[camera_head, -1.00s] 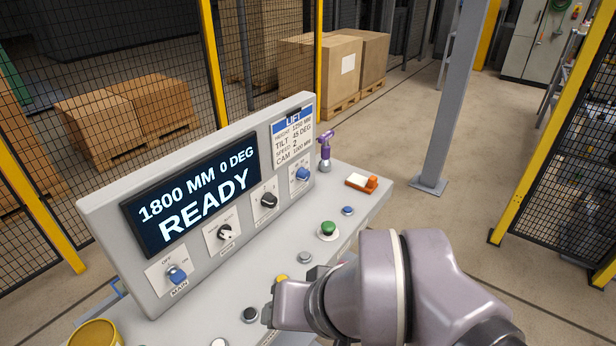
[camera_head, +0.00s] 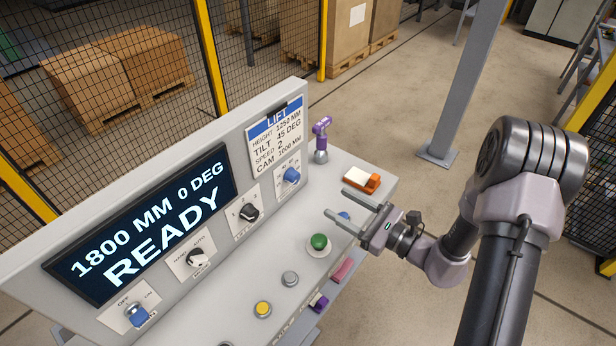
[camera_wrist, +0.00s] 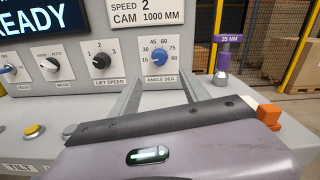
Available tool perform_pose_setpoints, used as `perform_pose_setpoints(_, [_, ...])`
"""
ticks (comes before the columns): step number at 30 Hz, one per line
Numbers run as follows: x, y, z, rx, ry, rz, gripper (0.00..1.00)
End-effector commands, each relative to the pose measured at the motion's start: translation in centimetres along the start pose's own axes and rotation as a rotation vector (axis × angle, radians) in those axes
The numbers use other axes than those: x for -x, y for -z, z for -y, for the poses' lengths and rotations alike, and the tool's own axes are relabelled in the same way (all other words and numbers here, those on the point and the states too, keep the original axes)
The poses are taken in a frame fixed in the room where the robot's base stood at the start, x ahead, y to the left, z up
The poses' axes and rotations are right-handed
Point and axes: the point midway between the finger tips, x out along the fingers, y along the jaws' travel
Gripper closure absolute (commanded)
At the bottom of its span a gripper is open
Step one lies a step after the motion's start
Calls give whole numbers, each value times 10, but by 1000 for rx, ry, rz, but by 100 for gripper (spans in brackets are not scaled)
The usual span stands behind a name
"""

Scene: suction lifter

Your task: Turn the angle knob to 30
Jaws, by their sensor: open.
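The angle knob is a blue knob (camera_head: 291,175) at the right end of the panel's knob row. In the wrist view the blue knob (camera_wrist: 159,56) sits on a plate marked ANGLE DEG with a scale from 15 to 90; its exact setting is too small to read. My gripper (camera_head: 352,216) is open and empty, its two fingers reaching toward the panel, short of the knob. In the wrist view the fingers (camera_wrist: 163,90) lie on either side below the knob. The display (camera_head: 145,228) reads 1800 MM 0 DEG READY.
A black lift speed knob (camera_head: 249,212) is left of the angle knob. A purple tool (camera_head: 321,138) stands upright to its right. An orange and white block (camera_head: 361,180) and a green button (camera_head: 319,242) are on the desk near my gripper. A LIFT card (camera_head: 277,133) is above.

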Motion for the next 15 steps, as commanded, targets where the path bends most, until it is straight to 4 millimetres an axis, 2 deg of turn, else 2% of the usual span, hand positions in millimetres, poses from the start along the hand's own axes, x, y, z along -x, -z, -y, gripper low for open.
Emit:
perform_pose_setpoints(3, [-38,1,-3,4,-7,2,46])
perform_pose_setpoints(9, [-94,0,-3,4,-7,2,46])
perform_pose_setpoints(15, [-122,0,-2,2,-5,0,46])
